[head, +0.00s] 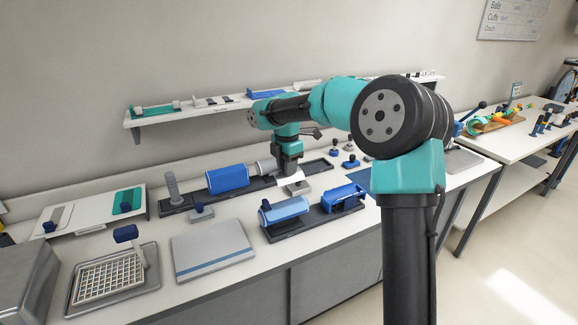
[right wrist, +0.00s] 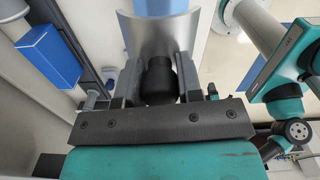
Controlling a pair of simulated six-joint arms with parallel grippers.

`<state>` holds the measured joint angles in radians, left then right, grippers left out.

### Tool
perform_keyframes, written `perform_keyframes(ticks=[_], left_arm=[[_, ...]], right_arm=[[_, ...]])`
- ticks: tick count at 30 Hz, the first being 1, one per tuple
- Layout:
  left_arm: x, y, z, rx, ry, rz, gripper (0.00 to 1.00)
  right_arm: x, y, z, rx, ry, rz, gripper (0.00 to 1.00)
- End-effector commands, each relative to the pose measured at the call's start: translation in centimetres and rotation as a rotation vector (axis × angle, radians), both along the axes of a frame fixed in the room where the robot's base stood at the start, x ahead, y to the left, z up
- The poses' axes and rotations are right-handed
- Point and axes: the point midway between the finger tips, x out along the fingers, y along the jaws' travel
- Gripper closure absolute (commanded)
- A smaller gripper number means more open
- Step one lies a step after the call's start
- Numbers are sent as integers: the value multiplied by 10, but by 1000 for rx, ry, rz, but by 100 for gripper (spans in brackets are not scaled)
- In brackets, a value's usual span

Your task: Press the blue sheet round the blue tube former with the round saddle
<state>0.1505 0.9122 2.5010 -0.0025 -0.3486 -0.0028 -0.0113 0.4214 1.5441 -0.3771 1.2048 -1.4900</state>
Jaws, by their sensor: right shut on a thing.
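My right gripper (head: 289,168) hangs over the middle of the bench, jaws down. In the right wrist view it (right wrist: 159,82) is shut on the dark knob of the round saddle (right wrist: 130,40), a grey curved plate. The saddle shows as a pale piece (head: 291,179) under the jaws in the head view. The blue tube former, wrapped in a light blue sheet (head: 287,210), lies on a dark base in front of the gripper. A light blue surface shows beyond the saddle (right wrist: 160,6); contact cannot be told. My left gripper is not in view.
A darker blue roller (head: 228,178) lies on a dark tray behind. A blue clamp (head: 344,197) stands right of the former. A grey flat board (head: 213,250) and a grid tray (head: 110,279) lie at the front left. A shelf (head: 200,109) runs along the wall.

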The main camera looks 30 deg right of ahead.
Motion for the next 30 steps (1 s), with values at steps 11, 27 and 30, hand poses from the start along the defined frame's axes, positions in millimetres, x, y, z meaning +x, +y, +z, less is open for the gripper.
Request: perform_keyframes(ticks=[11,27,30], left_arm=[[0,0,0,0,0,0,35],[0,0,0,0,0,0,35],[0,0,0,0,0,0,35]], right_arm=[[0,-1,-25,0,2,-1,100],[0,-1,-78,0,1,0,100],[0,-1,-83,0,0,-1,100]])
